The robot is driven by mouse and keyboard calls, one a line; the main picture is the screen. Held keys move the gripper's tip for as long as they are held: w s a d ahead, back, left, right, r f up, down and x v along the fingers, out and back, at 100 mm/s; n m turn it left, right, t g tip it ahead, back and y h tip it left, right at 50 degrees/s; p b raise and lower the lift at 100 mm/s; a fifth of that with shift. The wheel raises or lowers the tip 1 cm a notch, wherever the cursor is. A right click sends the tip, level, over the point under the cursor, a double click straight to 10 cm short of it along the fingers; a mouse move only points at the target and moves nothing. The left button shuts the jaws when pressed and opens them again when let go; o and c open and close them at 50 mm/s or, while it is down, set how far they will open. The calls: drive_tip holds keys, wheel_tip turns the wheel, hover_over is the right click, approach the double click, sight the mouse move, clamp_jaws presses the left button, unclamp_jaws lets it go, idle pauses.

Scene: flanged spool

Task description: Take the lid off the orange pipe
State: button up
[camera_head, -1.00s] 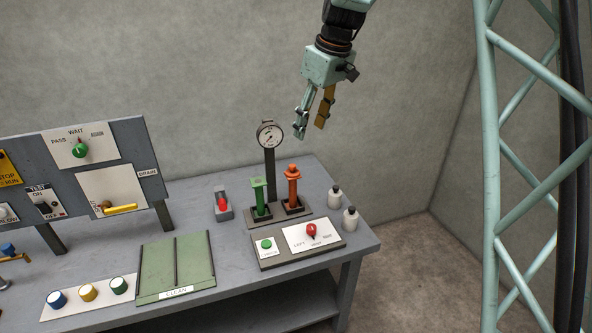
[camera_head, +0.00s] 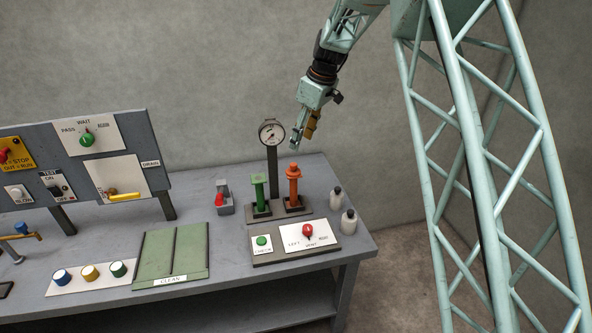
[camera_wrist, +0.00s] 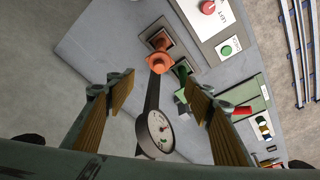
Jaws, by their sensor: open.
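The orange pipe (camera_head: 293,188) stands upright on a dark base at the right of the table. Its lid (camera_head: 293,169) is an orange flanged cap with a knob, seated on top. In the wrist view the lid (camera_wrist: 159,62) is seen from above, beyond the fingertips and roughly midway between them. My gripper (camera_head: 302,141) is open and empty, above the pipe and apart from it. Both fingers show in the wrist view (camera_wrist: 158,88), spread wide with tan pads facing inward.
A green pipe (camera_head: 259,192) stands close left of the orange one. A gauge (camera_head: 271,133) on a post rises just behind them. A panel with a red knob (camera_head: 307,230) lies in front.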

sight(294, 164)
drive_tip(key=shift+a+f, duration=0.1)
drive_tip(key=shift+f, duration=0.1)
idle(0.3)
drive_tip(key=shift+x, duration=4.2)
drive_tip(key=shift+w, duration=0.1)
drive_tip(key=shift+p+x, duration=0.3)
drive_tip(key=shift+x, duration=2.3)
drive_tip(key=shift+w, duration=0.1)
drive_tip(key=c, duration=0.9)
